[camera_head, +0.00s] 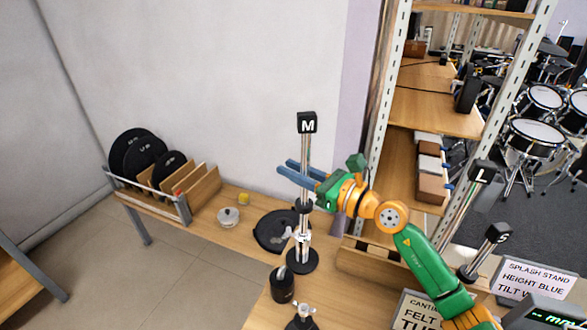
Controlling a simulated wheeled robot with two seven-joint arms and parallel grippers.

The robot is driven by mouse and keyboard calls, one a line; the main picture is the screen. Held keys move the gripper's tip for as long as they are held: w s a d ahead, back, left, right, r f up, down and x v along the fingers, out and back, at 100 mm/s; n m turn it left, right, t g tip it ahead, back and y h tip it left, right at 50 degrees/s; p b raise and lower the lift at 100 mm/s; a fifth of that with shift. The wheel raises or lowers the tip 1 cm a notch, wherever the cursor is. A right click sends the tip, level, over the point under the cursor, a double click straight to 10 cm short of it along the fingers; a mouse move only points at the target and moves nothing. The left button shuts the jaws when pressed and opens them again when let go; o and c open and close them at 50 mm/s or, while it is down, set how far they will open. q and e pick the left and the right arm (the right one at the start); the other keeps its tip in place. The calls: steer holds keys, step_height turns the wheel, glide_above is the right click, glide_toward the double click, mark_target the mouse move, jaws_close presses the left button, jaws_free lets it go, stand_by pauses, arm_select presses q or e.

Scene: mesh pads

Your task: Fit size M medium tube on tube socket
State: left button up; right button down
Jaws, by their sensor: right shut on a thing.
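The medium tube is a chrome rod with a black block marked M (307,122) on top. It stands about upright. My right gripper (288,168) has blue fingers and is shut on the tube below the block, its fingertips reaching past it to the left. Below the gripper, in line with the tube, stands a socket with a black collar, a pale clamp (302,237) and a round black base (302,262). I cannot tell whether the tube's lower end is inside the collar. My left gripper is not in view.
Tubes marked L (482,172) and S (497,235) stand at the right, by a sign (540,279). A black disc (270,231) and black cup (283,287) lie close to the socket. A rack (185,208) with black discs stands left. Metal shelving posts rise behind my right arm.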

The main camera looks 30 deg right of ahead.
mark_target(308, 200)
step_height(308, 200, down, 6)
steer(key=b, duration=0.4)
steer(key=shift+r+b, duration=0.1)
steer(key=shift+b, duration=0.2)
steer(key=c, duration=0.7)
jaws_free()
steer(key=shift+r, duration=0.1)
steer(key=b+v, duration=0.1)
steer(key=v, duration=0.2)
steer(key=b+v, duration=0.1)
steer(key=v, duration=0.2)
steer(key=shift+s+d+f+b, duration=0.1)
steer(key=shift+s+f+b, duration=0.1)
steer(key=shift+s+b, duration=0.15)
steer(key=shift+s+d+r, duration=0.1)
steer(key=shift+s+r, duration=0.05)
steer(key=shift+s, duration=0.05)
